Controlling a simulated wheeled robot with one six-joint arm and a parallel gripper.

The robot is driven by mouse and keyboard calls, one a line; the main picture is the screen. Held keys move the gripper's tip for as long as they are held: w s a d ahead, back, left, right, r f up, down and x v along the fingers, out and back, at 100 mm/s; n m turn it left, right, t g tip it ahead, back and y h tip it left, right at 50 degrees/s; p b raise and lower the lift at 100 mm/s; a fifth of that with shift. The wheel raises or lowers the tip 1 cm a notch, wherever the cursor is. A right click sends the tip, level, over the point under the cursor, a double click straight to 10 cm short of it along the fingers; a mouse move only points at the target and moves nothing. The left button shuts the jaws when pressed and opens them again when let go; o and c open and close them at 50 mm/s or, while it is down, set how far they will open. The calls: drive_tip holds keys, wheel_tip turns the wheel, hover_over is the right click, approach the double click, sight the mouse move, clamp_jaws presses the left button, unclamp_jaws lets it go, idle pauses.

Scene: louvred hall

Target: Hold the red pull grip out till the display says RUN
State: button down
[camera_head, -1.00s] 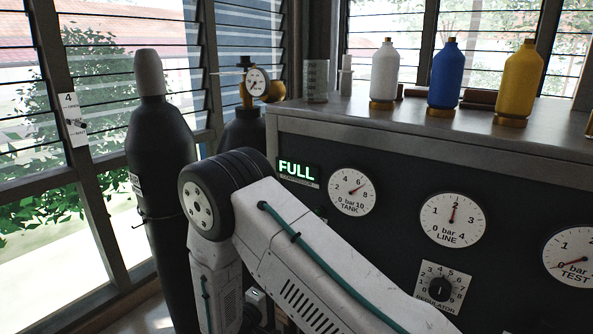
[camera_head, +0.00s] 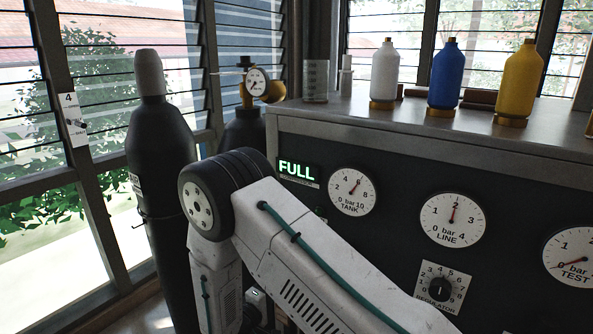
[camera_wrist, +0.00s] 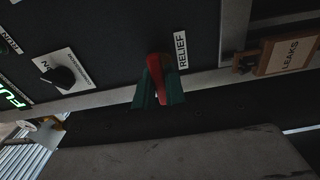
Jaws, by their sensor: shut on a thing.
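The red pull grip (camera_wrist: 157,66) sits on the dark panel beside a RELIEF label (camera_wrist: 181,51) in the wrist view. My gripper (camera_wrist: 158,92) has its green fingers on either side of the red grip and is shut on it. How far the grip is out cannot be told. The display (camera_head: 297,170) reads FULL in green in the head view; part of it also shows in the wrist view (camera_wrist: 12,97). The TANK gauge (camera_head: 351,192) needle points near 6. My arm hides the gripper and the red grip in the head view.
A black compressor knob (camera_wrist: 64,77) is on the panel, with a LEAKS tag (camera_wrist: 289,55) to the right. White (camera_head: 384,75), blue (camera_head: 446,76) and yellow (camera_head: 522,82) bottles stand on the bench top. A dark cylinder (camera_head: 160,170) stands left of my arm.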

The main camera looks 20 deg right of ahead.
drive_tip(key=c, duration=1.4)
unclamp_jaws()
drive_tip(key=shift+o, duration=0.2)
drive_tip(key=shift+a, duration=0.1)
drive_tip(key=v, duration=0.6)
drive_tip(key=shift+s+a, duration=0.3)
drive_tip(key=v, duration=0.7)
drive_tip(key=shift+s+a, duration=0.25)
drive_tip(key=shift+a, duration=0.1)
